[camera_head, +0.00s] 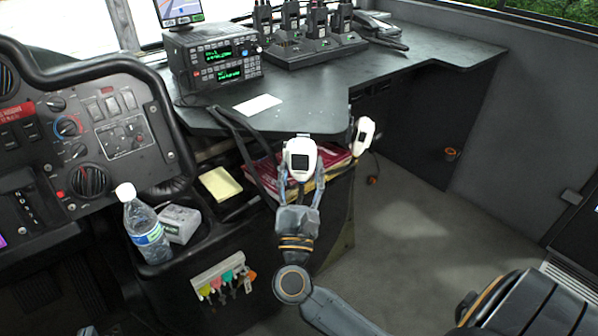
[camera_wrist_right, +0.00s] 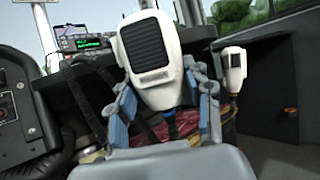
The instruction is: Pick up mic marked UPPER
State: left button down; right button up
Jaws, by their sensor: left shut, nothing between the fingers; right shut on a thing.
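A white handheld mic (camera_head: 300,160) with a dark grille is held in my right gripper (camera_head: 300,185), in front of the desk edge. It also shows large in the right wrist view (camera_wrist_right: 165,90), between the blue-grey fingers (camera_wrist_right: 163,118). A second white mic (camera_head: 363,136) hangs to its right at the desk's edge; it also shows in the right wrist view (camera_wrist_right: 234,68), apart from the gripper. I cannot read any UPPER marking on either mic. Only a small tip of my left gripper (camera_head: 88,331) shows at the bottom left edge, away from the mics.
A radio (camera_head: 212,57), a charger with several handsets (camera_head: 315,48) and a white card (camera_head: 258,105) are on the black desk (camera_head: 420,48). Red folders (camera_head: 333,158) lie below the held mic. A bottle (camera_head: 145,228) stands left.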

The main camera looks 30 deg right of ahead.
aim_at(301, 171)
jog(key=shift+r, duration=0.15)
pick_arm(q)
jog(key=shift+s+a+f+g, duration=0.1)
jog(key=shift+s+f+g, duration=0.15)
jog(key=shift+f, duration=0.2)
pick_arm(e)
jog(key=shift+s+a+r, duration=0.15)
jog(key=shift+s+a, duration=0.9)
jog(key=shift+s, duration=0.25)
jog(key=shift+s+a+r, duration=0.15)
jog(key=shift+s+a, duration=0.5)
jog(key=shift+s, duration=0.15)
jog(key=shift+s+a+r, duration=0.15)
jog(key=shift+s+a, duration=0.35)
jog(key=shift+s, duration=0.15)
pick_arm(q)
jog(key=shift+w+r, duration=0.1)
